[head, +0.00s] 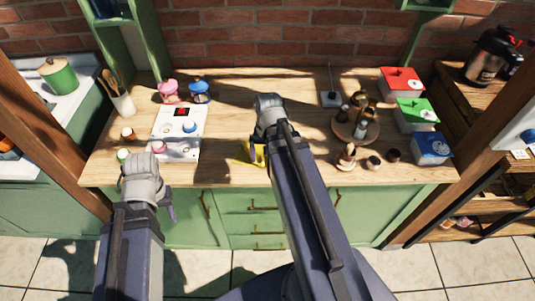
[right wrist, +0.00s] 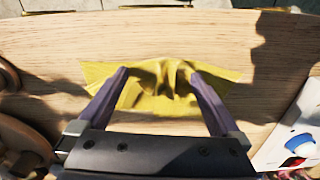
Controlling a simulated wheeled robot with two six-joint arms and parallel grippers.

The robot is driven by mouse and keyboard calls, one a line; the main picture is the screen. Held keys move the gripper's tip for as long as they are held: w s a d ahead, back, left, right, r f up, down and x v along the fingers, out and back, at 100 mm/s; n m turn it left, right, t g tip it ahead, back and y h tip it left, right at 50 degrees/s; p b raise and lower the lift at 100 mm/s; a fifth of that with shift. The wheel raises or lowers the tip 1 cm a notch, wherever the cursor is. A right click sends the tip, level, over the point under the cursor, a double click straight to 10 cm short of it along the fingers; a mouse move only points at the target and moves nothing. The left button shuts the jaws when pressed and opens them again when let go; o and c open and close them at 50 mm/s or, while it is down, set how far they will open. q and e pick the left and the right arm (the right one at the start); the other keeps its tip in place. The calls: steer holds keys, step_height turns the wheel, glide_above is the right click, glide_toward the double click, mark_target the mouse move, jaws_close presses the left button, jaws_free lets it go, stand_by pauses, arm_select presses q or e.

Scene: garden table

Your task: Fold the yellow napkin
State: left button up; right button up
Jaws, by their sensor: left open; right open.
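The yellow napkin (right wrist: 150,102) lies on the wooden countertop, creased and raised into folds in its middle. In the head view only a small yellow part (head: 246,154) shows beside my right arm, and the rest is hidden. My right gripper (right wrist: 160,73) is open over the napkin, its two purple fingers apart with the raised folds between them. I cannot tell whether the fingertips touch the cloth. My left gripper (head: 170,206) is open and empty at the counter's front edge, left of the napkin, with only part of its fingers showing.
A round wooden stand (head: 369,134) with bottles is to the right, beyond my right arm. Red (head: 401,82), green (head: 416,114) and blue (head: 431,147) boxes line the right end.

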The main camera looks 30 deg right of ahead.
steer(key=shift+s+a, duration=0.7)
steer(key=shift+s, duration=0.25)
steer(key=shift+w+r, duration=0.1)
steer(key=shift+r, duration=0.05)
steer(key=shift+r+p, duration=0.2)
steer(key=shift+p, duration=0.15)
arm_select(q)
step_height(320, 180, up, 9)
steer(key=p, duration=0.8)
steer(key=shift+s+a, duration=0.15)
steer(key=shift+a, duration=0.2)
arm_select(e)
step_height(320, 180, up, 8)
steer(key=shift+r, duration=0.15)
steer(key=shift+w+d, duration=0.1)
